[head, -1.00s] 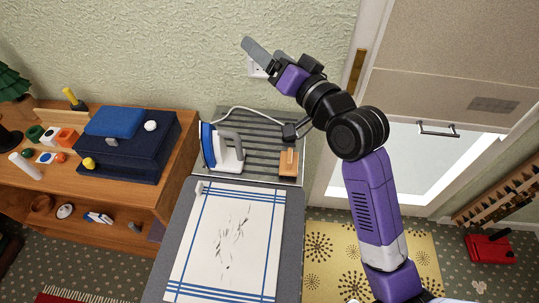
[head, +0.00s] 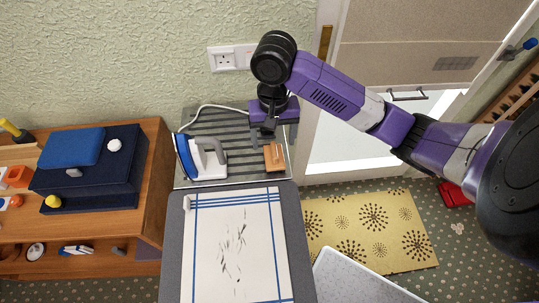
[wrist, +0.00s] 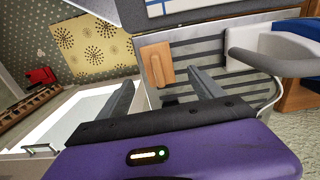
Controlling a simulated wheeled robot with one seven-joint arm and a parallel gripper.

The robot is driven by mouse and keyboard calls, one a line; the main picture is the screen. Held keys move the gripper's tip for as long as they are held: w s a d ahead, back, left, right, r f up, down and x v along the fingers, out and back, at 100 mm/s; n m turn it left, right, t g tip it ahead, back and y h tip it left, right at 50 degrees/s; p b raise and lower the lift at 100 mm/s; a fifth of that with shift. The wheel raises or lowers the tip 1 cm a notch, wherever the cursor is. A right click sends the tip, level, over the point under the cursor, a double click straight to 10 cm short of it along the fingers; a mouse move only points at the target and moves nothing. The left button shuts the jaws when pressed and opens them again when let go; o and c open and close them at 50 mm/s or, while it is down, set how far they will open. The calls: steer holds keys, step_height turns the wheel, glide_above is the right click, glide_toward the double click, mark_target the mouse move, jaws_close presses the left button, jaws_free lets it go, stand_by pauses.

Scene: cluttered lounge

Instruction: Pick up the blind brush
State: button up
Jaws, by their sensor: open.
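A tan wooden piece with a raised bar along it (head: 274,157) lies on the grey ribbed tray (head: 238,170), to the right of the iron. It may be the blind brush, but I cannot see bristles. The wrist view also shows this wooden piece (wrist: 157,64), just beyond and between my fingers. My gripper (head: 264,132) is open and empty, pointing down above the back right of the tray. In the wrist view my gripper (wrist: 161,80) shows both fingers spread apart, with no contact visible.
A blue and white iron (head: 203,157) stands on the tray, its pale cord looping behind. The patterned ironing cloth (head: 237,240) lies in front. A socket (head: 225,60) is on the wall behind. A wooden shelf unit (head: 150,190) with a dark blue box stands left.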

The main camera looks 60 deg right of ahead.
mark_target(274, 149)
step_height(274, 149, down, 3)
steer(key=shift+r, duration=0.2)
steer(key=shift+s+f+p, duration=0.15)
steer(key=shift+f+p, duration=0.2)
steer(key=shift+f, duration=2.2)
steer(key=c, duration=1.5)
steer(key=shift+r, duration=0.1)
step_height(274, 149, up, 20)
steer(key=p, duration=0.2)
